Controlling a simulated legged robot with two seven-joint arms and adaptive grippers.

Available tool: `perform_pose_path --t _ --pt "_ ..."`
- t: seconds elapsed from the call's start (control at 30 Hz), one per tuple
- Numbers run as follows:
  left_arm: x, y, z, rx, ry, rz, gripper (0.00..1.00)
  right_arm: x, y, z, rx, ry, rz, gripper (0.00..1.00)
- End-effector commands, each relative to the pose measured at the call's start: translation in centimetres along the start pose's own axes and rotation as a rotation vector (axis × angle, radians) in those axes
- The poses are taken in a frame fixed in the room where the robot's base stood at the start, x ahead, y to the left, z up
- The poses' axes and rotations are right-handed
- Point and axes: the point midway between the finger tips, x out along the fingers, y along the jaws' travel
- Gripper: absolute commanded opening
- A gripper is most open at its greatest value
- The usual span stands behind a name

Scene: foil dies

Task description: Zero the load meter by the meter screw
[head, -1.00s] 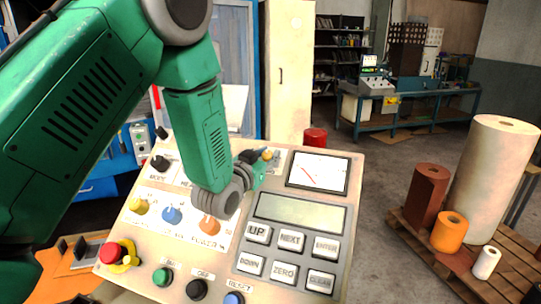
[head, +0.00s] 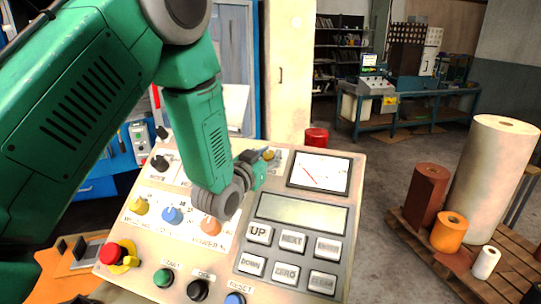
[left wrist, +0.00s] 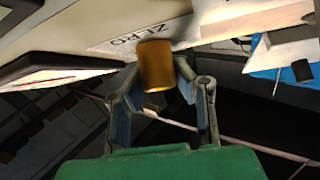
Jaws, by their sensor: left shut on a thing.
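The meter screw is a brass knob (head: 269,154) near the top of the sloping control panel (head: 352,215). In the left wrist view the brass screw (left wrist: 156,66) stands out beside the printed word ZERO. My left gripper (head: 256,160) reaches it from the left; in the left wrist view its fingers (left wrist: 160,85) are shut on the screw. The load meter (head: 320,172) is just right of the screw, with a white face and a thin red needle slanting on its left part. The scale is too small to read. My right gripper is not in view.
Below the meter are a blank display (head: 301,214) and grey keys (head: 289,242). Coloured knobs (head: 171,215) and a red stop button (head: 111,253) are on the panel's left. A red cylinder (head: 316,137) stands behind the panel. Rolls (head: 492,175) stand on a pallet at right.

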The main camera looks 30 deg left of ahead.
Motion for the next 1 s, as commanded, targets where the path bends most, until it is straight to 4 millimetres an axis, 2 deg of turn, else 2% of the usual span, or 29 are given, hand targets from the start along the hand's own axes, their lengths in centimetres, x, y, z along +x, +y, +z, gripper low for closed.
perform_pose_path --t 0.27,0.3,0.33,0.73,0.87,1.0 --pt "-0.2 0.0 0.5 -0.001 -0.013 -0.001 0.00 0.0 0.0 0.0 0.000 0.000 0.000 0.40" --pt "-0.2 0.0 0.5 -0.001 -0.013 -0.001 0.35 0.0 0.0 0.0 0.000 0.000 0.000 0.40" --pt "-0.2 0.0 0.5 0.000 -0.013 -0.001 0.46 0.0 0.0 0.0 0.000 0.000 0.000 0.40" --pt "-0.4 0.0 0.3 0.000 -0.008 -0.001 0.46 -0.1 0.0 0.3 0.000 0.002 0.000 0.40" --pt "-2.3 0.0 0.3 -0.001 -0.009 -0.001 0.46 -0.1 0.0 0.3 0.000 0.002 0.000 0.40" --pt "-5.4 -0.1 0.3 -0.002 -0.010 -0.001 0.46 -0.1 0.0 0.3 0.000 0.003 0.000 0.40"
